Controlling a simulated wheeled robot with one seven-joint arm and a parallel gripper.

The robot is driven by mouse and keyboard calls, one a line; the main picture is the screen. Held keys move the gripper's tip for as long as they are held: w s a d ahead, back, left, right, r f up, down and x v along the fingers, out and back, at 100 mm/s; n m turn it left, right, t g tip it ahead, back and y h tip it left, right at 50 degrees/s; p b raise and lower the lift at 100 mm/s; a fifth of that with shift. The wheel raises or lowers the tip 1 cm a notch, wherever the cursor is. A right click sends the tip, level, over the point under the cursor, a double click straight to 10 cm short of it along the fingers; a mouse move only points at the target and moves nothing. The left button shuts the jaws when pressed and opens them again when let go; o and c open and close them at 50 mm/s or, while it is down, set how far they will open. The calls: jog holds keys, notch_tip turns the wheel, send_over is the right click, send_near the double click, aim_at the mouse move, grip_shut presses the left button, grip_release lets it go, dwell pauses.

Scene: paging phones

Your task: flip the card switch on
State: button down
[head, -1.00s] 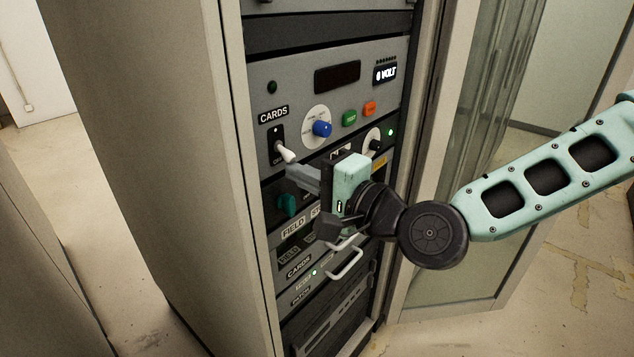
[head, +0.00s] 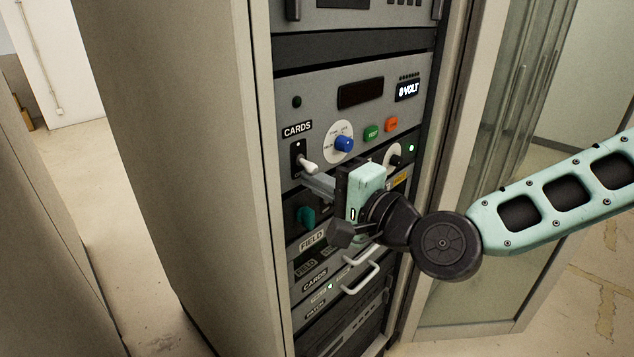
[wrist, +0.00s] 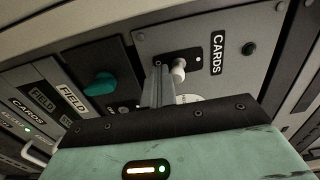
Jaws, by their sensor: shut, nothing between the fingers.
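The card switch (head: 308,163) is a white toggle on a dark plate under the CARDS label (head: 297,129). Its lever points outward and down in the head view. In the wrist view the lever (wrist: 179,70) stands right beside my fingertips. My gripper (head: 308,181) is shut and empty, its grey fingers just under the lever. In the wrist view my gripper (wrist: 158,70) has its fingers pressed together, pointing at the panel. I cannot tell whether they touch the lever.
A blue knob (head: 344,143) and green (head: 371,133) and orange (head: 392,124) buttons sit right of the switch. A teal knob (head: 306,216) is below. A metal handle (head: 361,278) sticks out lower down. The cabinet side (head: 190,150) borders the rack on the left.

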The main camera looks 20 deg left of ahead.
jog(key=shift+r, duration=0.5)
jog(key=shift+f, duration=0.2)
jog(key=f+v, duration=0.1)
jog(key=v, duration=0.7)
dwell(0.3)
